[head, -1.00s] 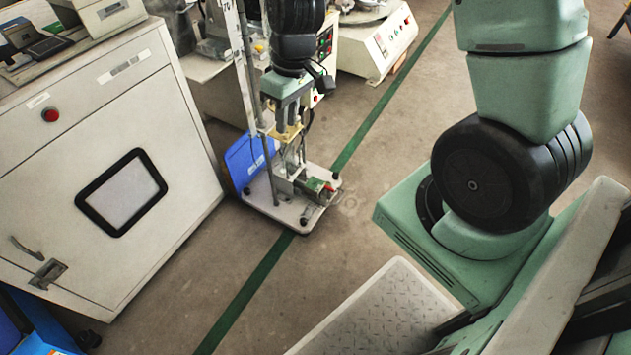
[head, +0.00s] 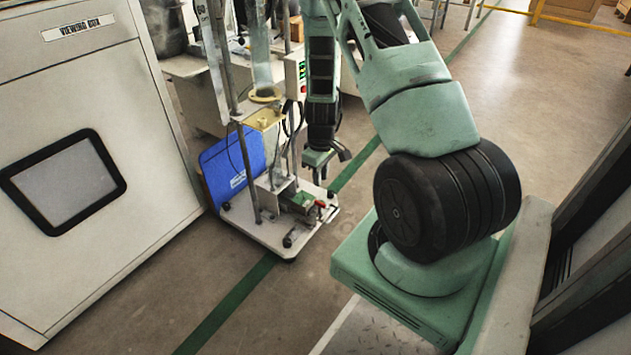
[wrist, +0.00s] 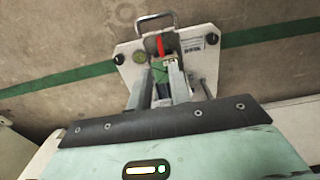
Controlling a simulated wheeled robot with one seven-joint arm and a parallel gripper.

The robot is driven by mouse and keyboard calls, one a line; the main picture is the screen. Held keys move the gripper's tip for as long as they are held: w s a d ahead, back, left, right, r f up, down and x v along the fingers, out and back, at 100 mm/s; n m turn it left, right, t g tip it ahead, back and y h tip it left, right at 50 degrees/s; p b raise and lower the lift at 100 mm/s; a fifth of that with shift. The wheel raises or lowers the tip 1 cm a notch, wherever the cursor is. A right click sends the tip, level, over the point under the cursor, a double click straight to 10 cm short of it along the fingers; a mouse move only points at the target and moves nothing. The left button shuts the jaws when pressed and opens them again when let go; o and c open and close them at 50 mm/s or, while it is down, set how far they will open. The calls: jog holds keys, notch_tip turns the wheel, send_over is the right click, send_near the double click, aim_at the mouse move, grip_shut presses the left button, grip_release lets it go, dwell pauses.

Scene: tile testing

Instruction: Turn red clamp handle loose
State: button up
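The red clamp handle (head: 320,203) is at the right front of the base of a floor-standing test rig (head: 262,232). It is small, beside a green part (head: 302,199). My gripper (head: 318,180) points down above the handle, apart from it in the head view. In the wrist view the red handle (wrist: 160,47) shows as a short bar just beyond the fingertips. My gripper (wrist: 161,72) has its two fingers apart there, with the green part visible between them and nothing held. Part of the clamp is hidden behind the fingers.
Upright rods (head: 226,65) and a blue panel (head: 232,165) stand on the rig's left side. A white viewing box cabinet (head: 150,190) is farther left. A metal loop (wrist: 155,18) sticks out at the base's edge.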

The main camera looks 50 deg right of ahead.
aim_at(320, 202)
notch_tip(320, 202, down, 10)
jog(key=b, duration=0.7)
jog(key=shift+r+b, duration=0.15)
jog(key=shift+b, duration=0.2)
